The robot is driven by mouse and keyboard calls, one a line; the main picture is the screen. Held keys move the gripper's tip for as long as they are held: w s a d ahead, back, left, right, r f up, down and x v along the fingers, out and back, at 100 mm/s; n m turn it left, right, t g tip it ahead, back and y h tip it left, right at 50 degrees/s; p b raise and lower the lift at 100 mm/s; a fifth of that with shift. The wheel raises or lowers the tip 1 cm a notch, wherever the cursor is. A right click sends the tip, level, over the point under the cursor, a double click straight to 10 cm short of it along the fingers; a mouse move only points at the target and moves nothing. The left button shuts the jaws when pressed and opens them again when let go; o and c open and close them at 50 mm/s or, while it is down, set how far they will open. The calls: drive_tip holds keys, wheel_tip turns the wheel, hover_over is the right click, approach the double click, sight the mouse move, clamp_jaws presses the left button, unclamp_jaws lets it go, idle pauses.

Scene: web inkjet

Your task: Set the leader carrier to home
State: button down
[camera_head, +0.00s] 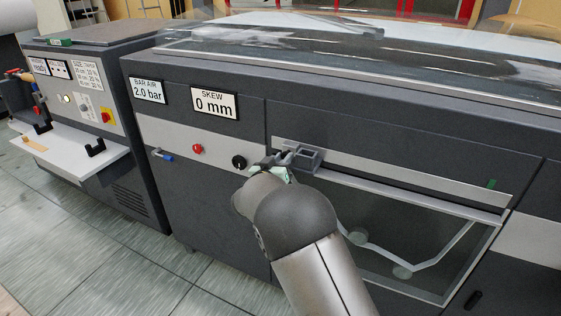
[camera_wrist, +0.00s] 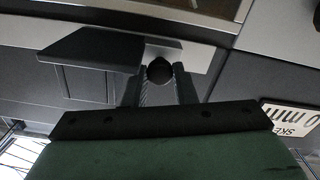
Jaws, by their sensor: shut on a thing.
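The leader carrier (camera_head: 305,156) is a grey block at the left end of a slot with a pale rail below it, on the dark machine front. In the wrist view, the carrier (camera_wrist: 85,45) is a dark angular block with a round dark knob (camera_wrist: 160,70). My gripper (camera_head: 276,163) is at the carrier's left side; in the wrist view its two fingers (camera_wrist: 160,82) are shut on the knob. The arm hides part of the machine front below. A small green mark (camera_head: 491,184) is near the right end of the slot. I see no label reading home.
Left of my gripper are a black rotary knob (camera_head: 239,162), a red button (camera_head: 197,149) and a blue-handled valve (camera_head: 163,155). Signs above read "SKEW 0 mm" (camera_head: 214,103) and "BAR AIR 2.0 bar" (camera_head: 148,90). A window (camera_head: 400,235) below shows a pale web path.

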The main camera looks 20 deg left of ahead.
drive_tip(key=shift+a, duration=0.35)
drive_tip(key=c, duration=1.5)
unclamp_jaws()
drive_tip(key=shift+o, duration=0.2)
drive_tip(key=s+a+b, duration=0.2)
drive_tip(key=s, duration=1.5)
drive_tip(key=shift+s, duration=0.2)
drive_tip(key=shift+w, duration=0.1)
